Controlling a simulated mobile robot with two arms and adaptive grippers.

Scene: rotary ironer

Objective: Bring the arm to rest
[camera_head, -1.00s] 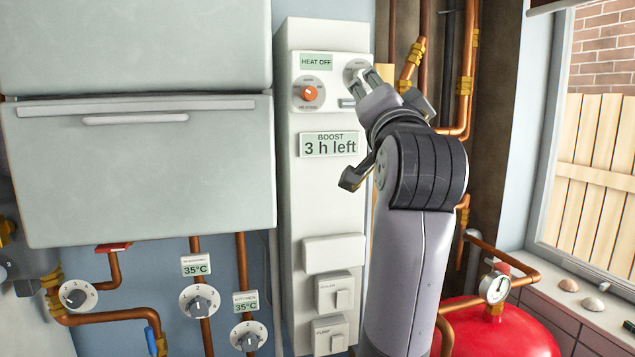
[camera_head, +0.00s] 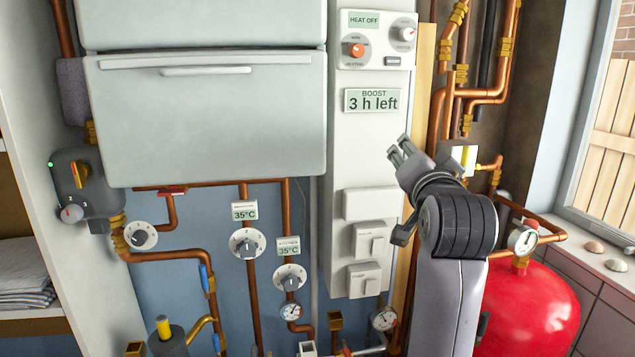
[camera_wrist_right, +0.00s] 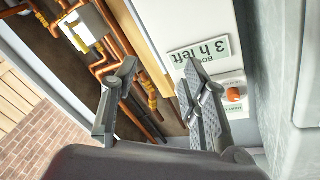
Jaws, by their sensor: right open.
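My right gripper (camera_head: 402,152) is open and empty, in front of the right edge of the white control panel (camera_head: 362,150) and below its display. In the right wrist view its two fingers (camera_wrist_right: 158,95) stand wide apart with nothing between them. The panel carries a "HEAT OFF" label, an orange knob (camera_head: 356,50), a white knob (camera_head: 404,33) and a display (camera_head: 372,100) reading "BOOST 3 h left". In the right wrist view, the display (camera_wrist_right: 200,55) and orange knob (camera_wrist_right: 235,93) show tilted, beside and behind the right-hand finger. My left gripper is not in view.
A large pale grey boiler casing (camera_head: 210,120) hangs left of the panel. Copper pipes, dials (camera_head: 247,243) and valves run below it. A red tank (camera_head: 530,305) with a gauge (camera_head: 522,240) stands at right, near the window sill. Folded cloths (camera_head: 25,270) lie on a shelf at far left.

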